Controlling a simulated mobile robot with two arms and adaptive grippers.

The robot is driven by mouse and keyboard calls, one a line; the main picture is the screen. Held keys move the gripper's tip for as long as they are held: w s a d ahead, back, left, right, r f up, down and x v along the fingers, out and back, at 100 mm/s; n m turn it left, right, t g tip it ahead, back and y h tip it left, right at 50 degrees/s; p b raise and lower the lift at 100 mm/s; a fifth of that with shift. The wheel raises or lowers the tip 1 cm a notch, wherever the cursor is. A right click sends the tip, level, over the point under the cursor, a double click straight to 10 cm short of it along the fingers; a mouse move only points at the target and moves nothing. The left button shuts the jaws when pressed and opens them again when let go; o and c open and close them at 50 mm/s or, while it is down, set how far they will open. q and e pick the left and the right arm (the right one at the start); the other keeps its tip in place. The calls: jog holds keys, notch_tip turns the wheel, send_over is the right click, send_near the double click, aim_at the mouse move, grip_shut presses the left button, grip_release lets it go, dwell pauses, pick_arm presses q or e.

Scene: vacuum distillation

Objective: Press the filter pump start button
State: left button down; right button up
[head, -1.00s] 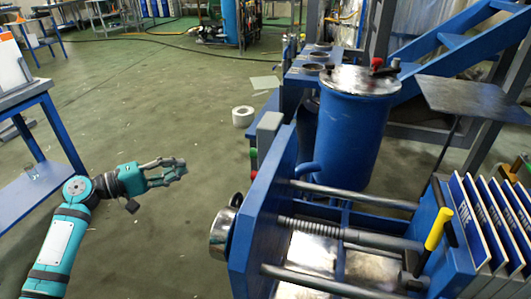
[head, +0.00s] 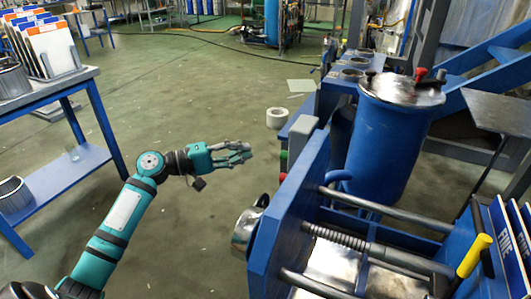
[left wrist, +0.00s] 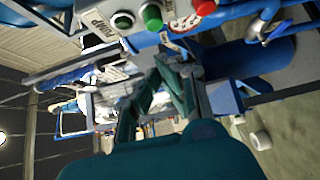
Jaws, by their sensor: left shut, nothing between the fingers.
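A grey control box (head: 300,140) is fixed at the end of the blue filter press frame. A green button (head: 284,159) and a red button (head: 282,178) show on its left side in the head view. In the left wrist view, a green button (left wrist: 152,17), a dark button with a pale ring (left wrist: 122,21) and a red button (left wrist: 205,6) lie along the top, near a PUMP label (left wrist: 98,25). My left gripper (head: 247,153) is shut and empty, left of the buttons with a gap. Its fingers (left wrist: 165,92) point below the buttons in the wrist view. My right gripper is not seen.
A blue filter press (head: 262,245) with a round metal end piece (head: 244,232) stands close on the right. A blue tank (head: 385,145) is behind it. A blue-legged table (head: 85,82) is on the left. Open green floor lies between, with a white roll (head: 277,118).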

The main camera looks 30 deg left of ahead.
aim_at(282, 152)
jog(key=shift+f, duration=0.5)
pick_arm(q)
jog(key=w+d, duration=0.2)
jog(key=d, duration=0.3)
jog(key=shift+w+d, duration=0.15)
jog(key=shift+d, duration=0.25)
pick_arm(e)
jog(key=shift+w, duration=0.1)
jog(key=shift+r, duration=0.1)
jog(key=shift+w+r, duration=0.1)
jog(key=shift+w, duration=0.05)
pick_arm(q)
jog(key=shift+d+p, duration=0.75)
jog(key=shift+d, duration=0.2)
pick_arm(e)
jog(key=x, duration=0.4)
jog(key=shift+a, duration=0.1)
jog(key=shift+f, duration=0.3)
pick_arm(q)
jog(key=shift+d, duration=0.1)
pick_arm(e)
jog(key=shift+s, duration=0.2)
